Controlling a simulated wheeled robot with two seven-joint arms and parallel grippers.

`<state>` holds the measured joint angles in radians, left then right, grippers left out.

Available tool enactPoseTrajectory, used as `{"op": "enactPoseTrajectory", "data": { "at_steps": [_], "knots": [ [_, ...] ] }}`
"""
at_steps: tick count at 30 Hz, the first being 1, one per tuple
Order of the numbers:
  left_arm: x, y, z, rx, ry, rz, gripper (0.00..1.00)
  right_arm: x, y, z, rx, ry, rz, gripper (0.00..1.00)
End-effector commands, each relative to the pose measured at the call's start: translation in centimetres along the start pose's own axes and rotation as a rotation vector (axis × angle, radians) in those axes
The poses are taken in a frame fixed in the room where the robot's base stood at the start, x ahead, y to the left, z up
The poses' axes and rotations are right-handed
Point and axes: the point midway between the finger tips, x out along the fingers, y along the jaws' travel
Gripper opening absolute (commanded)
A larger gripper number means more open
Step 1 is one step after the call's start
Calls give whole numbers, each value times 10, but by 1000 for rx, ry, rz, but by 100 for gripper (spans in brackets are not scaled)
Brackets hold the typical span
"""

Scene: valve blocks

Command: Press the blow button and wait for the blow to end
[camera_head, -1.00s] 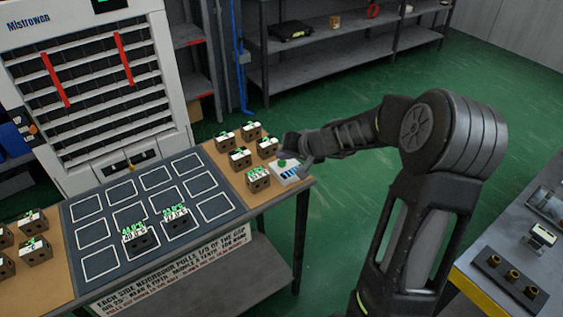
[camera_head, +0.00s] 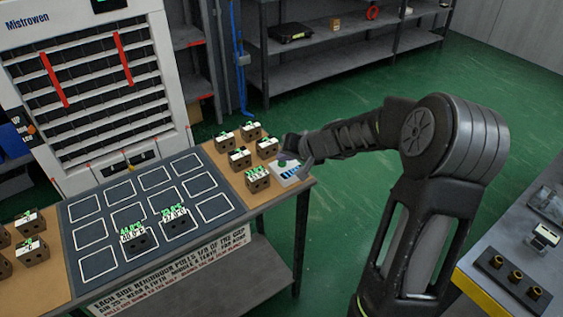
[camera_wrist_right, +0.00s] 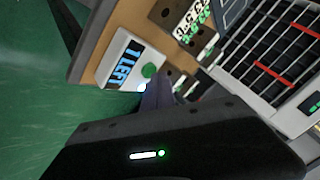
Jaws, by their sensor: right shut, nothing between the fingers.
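The box also shows in the head view (camera_head: 289,172). My right gripper (camera_head: 296,150) is shut and empty, its fingertips at or just over the box near the button. In the wrist view the fingers end close to the button; I cannot tell whether they touch it. My left gripper is not in view.
A dark mat with white-outlined squares (camera_head: 153,179) holds two blocks (camera_head: 137,238) with green readings. Several brown valve blocks (camera_head: 258,180) stand near the box. A white louvred machine with red strips (camera_head: 95,95) stands behind. A grey bench (camera_head: 515,262) is at right.

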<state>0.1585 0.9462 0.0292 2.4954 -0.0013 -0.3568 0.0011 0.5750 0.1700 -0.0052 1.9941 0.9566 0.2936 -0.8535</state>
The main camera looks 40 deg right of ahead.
Motion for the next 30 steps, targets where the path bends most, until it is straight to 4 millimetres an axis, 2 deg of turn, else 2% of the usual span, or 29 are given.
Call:
{"op": "enactPoseTrajectory", "data": {
  "at_steps": [14, 30],
  "knots": [
    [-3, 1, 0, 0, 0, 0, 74, -5, -3, -4, 0, 0, 0, 0],
    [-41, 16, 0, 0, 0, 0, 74, -42, -31, -31, -2, 1, 0, 0]
  ]
}}
